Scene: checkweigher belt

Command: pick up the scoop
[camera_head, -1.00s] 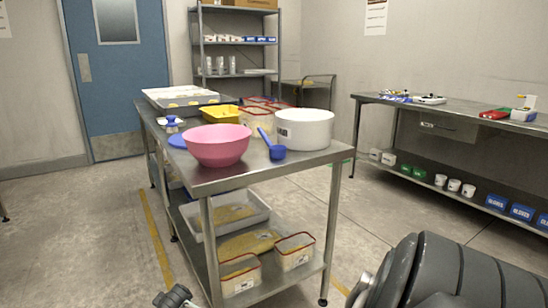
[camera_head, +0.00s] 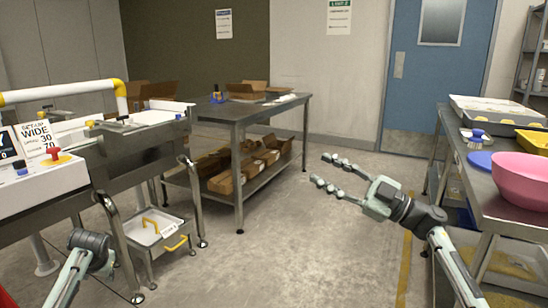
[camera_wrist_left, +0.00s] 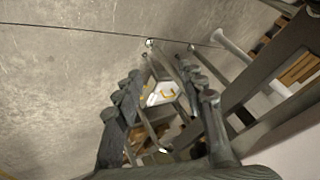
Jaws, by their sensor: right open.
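The pink bowl (camera_head: 525,180) stands on the steel table (camera_head: 462,170), cut by the right edge. My right gripper (camera_head: 324,171) is open and empty over the floor, left of that table, its fingers pointing left. My left gripper (camera_head: 92,241) is low at the left, in front of the checkweigher. In the left wrist view its fingers (camera_wrist_left: 160,78) are spread apart with nothing held between them.
The checkweigher (camera_head: 130,160) and a drawer box with yellow handles (camera_head: 158,232) stand at the left. A table with cartons (camera_head: 262,108) is behind. A blue disc (camera_head: 481,160), a blue-knobbed item (camera_head: 477,136) and a yellow tray (camera_head: 533,140) are on the steel table. The middle floor is clear.

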